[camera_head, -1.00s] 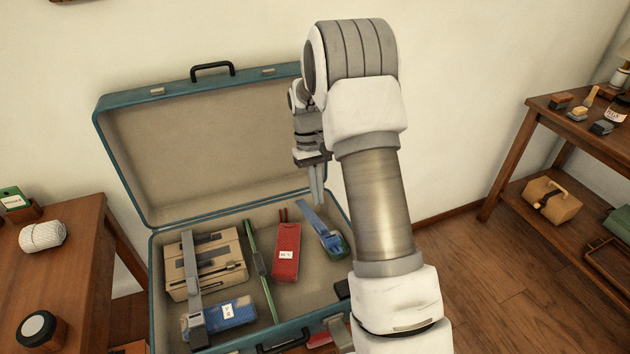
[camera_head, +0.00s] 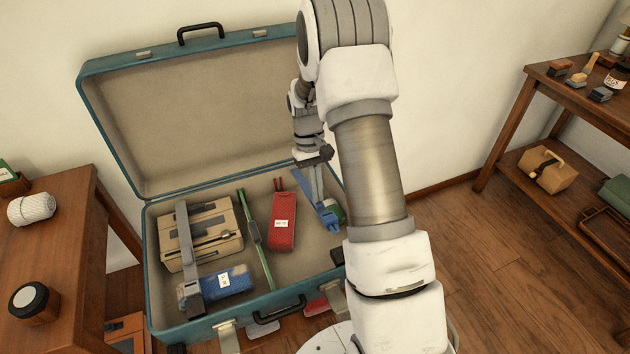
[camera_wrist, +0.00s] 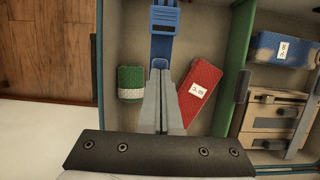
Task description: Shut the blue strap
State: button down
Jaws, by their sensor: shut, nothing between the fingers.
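The blue strap (camera_head: 327,214) is in the right compartment of the open suitcase (camera_head: 152,270), with a blue buckle at its near end. Its far part rises at a slant behind my gripper (camera_head: 320,198). In the wrist view the buckle (camera_wrist: 165,19) is at the top, and the strap (camera_wrist: 161,48) runs down from it to my fingertips (camera_wrist: 160,66). My gripper is shut and empty, pointing down over the strap. My fingers hide part of it, and I cannot tell whether they touch it. A green wrapped item (camera_wrist: 131,84) lies beside the strap.
A red packet (camera_head: 282,222) lies close beside the strap, with a narrow green divider or strap (camera_head: 254,236) beyond it. A beige box (camera_head: 201,234) and blue item (camera_head: 226,281) lie on the left. The raised lid (camera_head: 205,115) stands behind my gripper.

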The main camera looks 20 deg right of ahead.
aim_at(319, 207)
jog(key=x, duration=0.4)
jog(key=shift+s+f, duration=0.15)
jog(key=shift+s, duration=0.05)
notch_tip(319, 207, up, 15)
jog(key=p, duration=0.6)
jog(key=shift+f, duration=0.25)
jog(key=shift+w+r, duration=0.1)
